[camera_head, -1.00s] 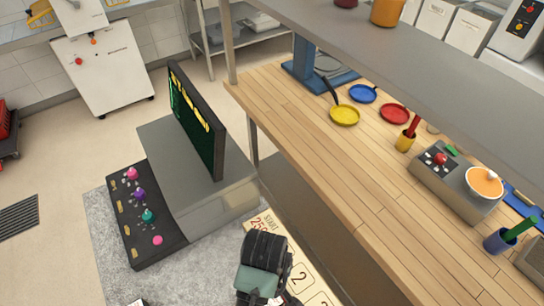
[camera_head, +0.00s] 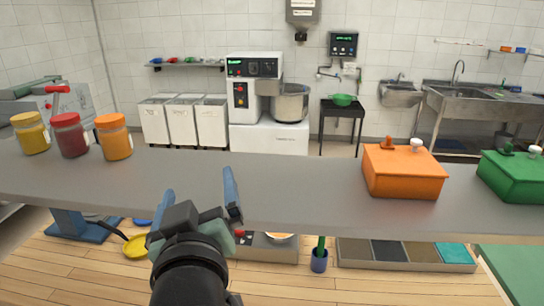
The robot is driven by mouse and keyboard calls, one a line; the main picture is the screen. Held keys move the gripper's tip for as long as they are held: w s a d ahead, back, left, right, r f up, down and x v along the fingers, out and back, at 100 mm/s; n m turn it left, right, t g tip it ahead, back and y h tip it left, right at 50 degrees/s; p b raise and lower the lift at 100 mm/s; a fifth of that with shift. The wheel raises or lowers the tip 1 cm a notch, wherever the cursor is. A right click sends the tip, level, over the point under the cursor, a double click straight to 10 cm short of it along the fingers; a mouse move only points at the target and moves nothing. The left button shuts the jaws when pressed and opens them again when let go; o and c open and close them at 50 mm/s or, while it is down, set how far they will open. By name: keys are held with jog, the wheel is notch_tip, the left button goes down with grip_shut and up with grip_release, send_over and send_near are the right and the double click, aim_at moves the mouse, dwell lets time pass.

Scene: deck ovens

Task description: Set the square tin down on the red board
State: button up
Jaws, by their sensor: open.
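I cannot make out a square tin or a red board in the head view. My gripper (camera_head: 199,196) is raised in the lower left-middle of the picture, in front of the grey shelf. Its two blue-grey fingers stand apart with nothing between them. My wrist and gripper body hide part of the wooden counter below.
The grey shelf (camera_head: 300,185) spans above the wooden counter (camera_head: 330,287). It bears yellow (camera_head: 32,135), red (camera_head: 71,137) and orange (camera_head: 114,139) jars, an orange box (camera_head: 402,182) and a green box (camera_head: 515,178). The shelf's middle is clear. A sectioned tray (camera_head: 345,262) lies below.

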jog(key=s+d+r+m+t+h, duration=0.1)
jog(key=s+d+r+m+t, duration=0.1)
jog(key=r, duration=0.6)
jog(key=s+d+r+m+t+h, duration=0.1)
jog(key=s+d+r+m+t, duration=0.1)
jog(key=s+d+r+t, duration=0.3)
jog(key=s+d+r+m+t+h, duration=0.2)
jog(key=s+d+r+t, duration=0.1)
jog(key=r, duration=0.9)
jog(key=shift+s+d+r, duration=0.3)
jog(key=shift+s+d, duration=0.6)
jog(key=shift+s, duration=0.05)
